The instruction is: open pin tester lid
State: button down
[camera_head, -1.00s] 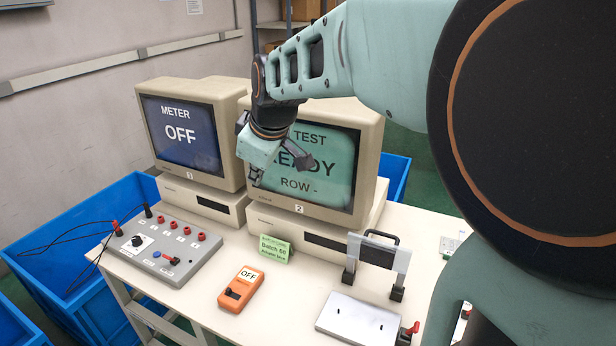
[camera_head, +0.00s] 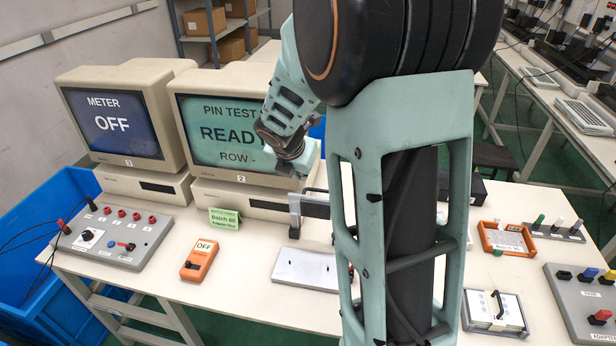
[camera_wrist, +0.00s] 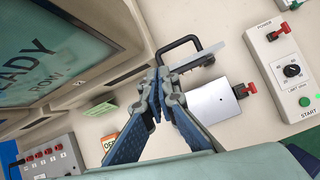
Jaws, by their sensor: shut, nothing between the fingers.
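The pin tester has a pale metal base plate (camera_head: 305,268) with small pins on the table, partly hidden behind my arm. Its lid, a pale panel (camera_head: 316,206) with a black handle, stands upright on dark posts behind the plate. The wrist view shows the black handle (camera_wrist: 180,43), the lid panel (camera_wrist: 194,62) and the plate (camera_wrist: 214,104). My gripper (camera_head: 284,172) is in front of the lower right of the pin test screen, above and beside the lid. In the wrist view its fingers (camera_wrist: 158,76) are shut and empty, their tips appearing close to the handle, with no clear contact.
The "PIN TEST" monitor (camera_head: 225,128) stands close behind my gripper, with the meter monitor (camera_head: 115,125) to its left. An orange meter (camera_head: 199,261), green card (camera_head: 224,219) and grey socket box (camera_head: 115,238) are left of the plate. A start panel (camera_wrist: 288,70) lies beyond the plate.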

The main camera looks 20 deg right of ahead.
aim_at(316, 190)
jog(key=w+d+f, duration=0.1)
jog(key=f, duration=0.2)
jog(key=w+d+f+n+b, duration=0.1)
jog(key=d+f, duration=0.1)
jog(key=f, duration=0.1)
jog(key=w+d+f+n, duration=0.1)
jog(key=d+f, duration=0.1)
jog(key=f, duration=0.1)
jog(key=shift+w+f+b, duration=0.1)
jog(key=shift+f+b, duration=0.15)
jog(key=shift+b, duration=0.15)
jog(key=shift+w+d+r+p, duration=0.2)
jog(key=shift+w+p, duration=0.05)
jog(key=shift+p, duration=0.2)
jog(key=w, duration=0.1)
jog(key=w+d+p, duration=0.2)
jog(key=shift+f, duration=0.3)
